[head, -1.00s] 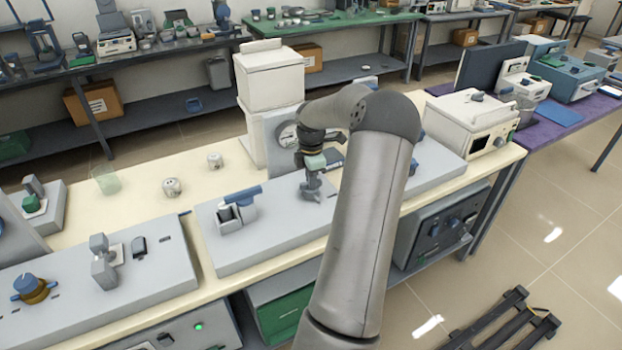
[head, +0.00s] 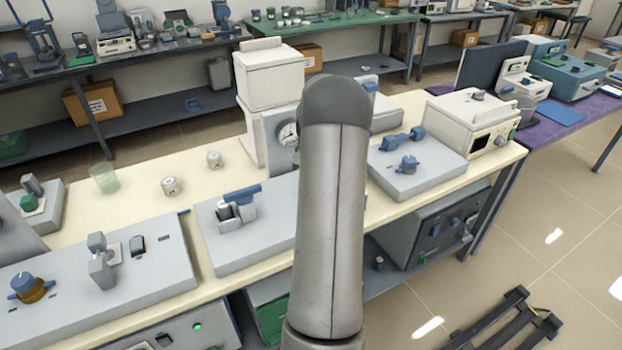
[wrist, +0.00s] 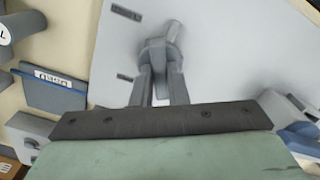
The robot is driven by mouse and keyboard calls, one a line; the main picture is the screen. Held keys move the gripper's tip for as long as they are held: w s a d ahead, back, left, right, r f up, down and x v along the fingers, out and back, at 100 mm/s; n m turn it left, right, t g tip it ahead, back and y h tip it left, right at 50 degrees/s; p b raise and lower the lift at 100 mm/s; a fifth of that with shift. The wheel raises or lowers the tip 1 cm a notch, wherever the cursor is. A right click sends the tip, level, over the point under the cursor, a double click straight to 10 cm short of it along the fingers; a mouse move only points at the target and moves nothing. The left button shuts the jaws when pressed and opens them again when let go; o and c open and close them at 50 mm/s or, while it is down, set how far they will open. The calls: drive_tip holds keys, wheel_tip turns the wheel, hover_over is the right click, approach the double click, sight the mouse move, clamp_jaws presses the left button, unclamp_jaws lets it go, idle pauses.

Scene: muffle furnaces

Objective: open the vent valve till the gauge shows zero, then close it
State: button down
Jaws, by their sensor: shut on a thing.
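In the wrist view my gripper (wrist: 161,70) is shut on a grey valve handle (wrist: 160,48). One finger lies on each side of the handle, which stands on a light grey panel. Small dark label plates (wrist: 127,13) sit beside it, too small to read. The handle's upper arm points up and to the right in that view. In the head view my arm hides my gripper and the valve. The round gauge (head: 287,133) shows behind the panel, partly covered by my arm. Its needle reading is too small to tell.
A blue lever (head: 241,194) stands on the panel left of my arm. A grey box with blue knobs (head: 408,163) is to the right. Two small white jars (head: 172,187) and a glass beaker (head: 104,178) stand on the cream bench. A white box stack (head: 268,80) rises behind.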

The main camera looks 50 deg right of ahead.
drive_tip(key=m, duration=0.5)
drive_tip(key=shift+b, duration=0.4)
drive_tip(key=shift+m, duration=0.4)
drive_tip(key=c, duration=1.4)
unclamp_jaws()
drive_tip(key=shift+c, duration=0.2)
wheel_tip(320, 180, up, 18)
drive_tip(key=shift+f, duration=0.25)
